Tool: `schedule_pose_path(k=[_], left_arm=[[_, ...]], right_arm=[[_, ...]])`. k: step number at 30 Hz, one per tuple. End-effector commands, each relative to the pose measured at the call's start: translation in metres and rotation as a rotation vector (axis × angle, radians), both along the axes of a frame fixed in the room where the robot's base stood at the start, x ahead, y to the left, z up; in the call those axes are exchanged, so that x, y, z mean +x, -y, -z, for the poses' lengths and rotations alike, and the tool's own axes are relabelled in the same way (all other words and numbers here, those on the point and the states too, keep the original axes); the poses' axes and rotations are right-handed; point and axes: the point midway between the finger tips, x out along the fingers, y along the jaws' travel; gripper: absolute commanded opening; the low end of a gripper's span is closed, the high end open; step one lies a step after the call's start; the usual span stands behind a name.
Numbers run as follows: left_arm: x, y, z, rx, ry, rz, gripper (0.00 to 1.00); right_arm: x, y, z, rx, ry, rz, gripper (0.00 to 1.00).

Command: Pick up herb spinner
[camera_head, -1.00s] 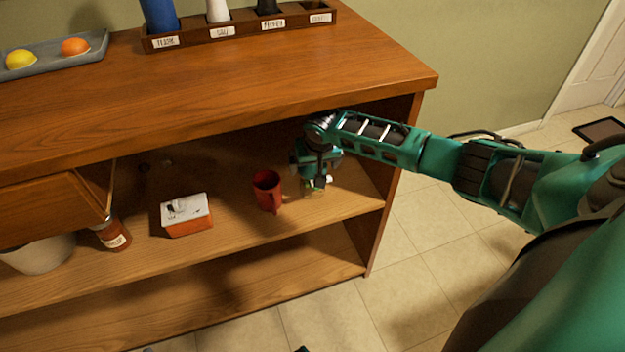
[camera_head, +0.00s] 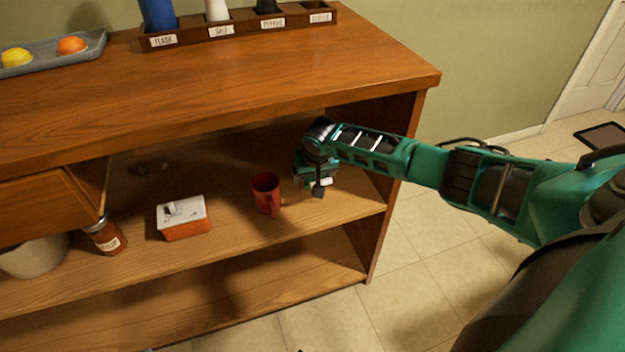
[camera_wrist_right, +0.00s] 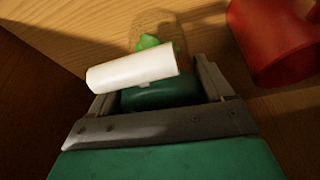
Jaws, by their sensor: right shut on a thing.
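The herb spinner, with a clear body, green contents and a white cylindrical part (camera_wrist_right: 132,70), shows in the right wrist view. My right gripper (camera_wrist_right: 158,85) is shut on it, with one finger on each side. In the head view the right gripper (camera_head: 314,186) is inside the open shelf, just right of the red mug. The herb spinner (camera_head: 302,187) is small and faint there, partly hidden by the gripper. I cannot tell how far it is off the shelf board. My left gripper is not in view.
The red mug (camera_head: 266,192) stands close to the left of the gripper. A white-topped orange box (camera_head: 183,218), a labelled jar (camera_head: 106,236) and a white bowl (camera_head: 35,257) sit farther left. The cabinet top overhangs above; the side panel (camera_head: 388,200) is at the right.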

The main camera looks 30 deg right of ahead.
Motion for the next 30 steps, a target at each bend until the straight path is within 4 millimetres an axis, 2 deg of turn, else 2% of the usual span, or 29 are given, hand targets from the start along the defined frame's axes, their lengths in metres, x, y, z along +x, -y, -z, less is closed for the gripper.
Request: schedule_pose_path(k=[1, 5, 14, 20, 24, 25, 30], left_arm=[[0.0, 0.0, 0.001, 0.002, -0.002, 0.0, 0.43], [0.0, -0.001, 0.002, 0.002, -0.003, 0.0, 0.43], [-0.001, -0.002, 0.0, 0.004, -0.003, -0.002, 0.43], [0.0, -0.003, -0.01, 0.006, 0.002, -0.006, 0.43], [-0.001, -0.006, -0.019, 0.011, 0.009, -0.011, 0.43], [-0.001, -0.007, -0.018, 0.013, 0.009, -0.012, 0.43], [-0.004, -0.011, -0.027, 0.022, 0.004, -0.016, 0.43]], right_arm=[[0.0, 0.0, 0.0, 0.0, 0.0, 0.0, 0.54], [0.0, 0.0, 0.0, 0.0, 0.0, 0.0, 0.42], [0.0, 0.0, -0.003, 0.0, 0.001, 0.0, 0.41], [0.001, 0.0, -0.021, 0.001, 0.003, 0.0, 0.41], [0.0, 0.0, -0.044, 0.0, 0.002, 0.0, 0.41], [-0.008, -0.002, -0.039, -0.001, -0.004, -0.002, 0.41], [-0.046, -0.017, -0.04, 0.0, -0.004, -0.005, 0.41]])
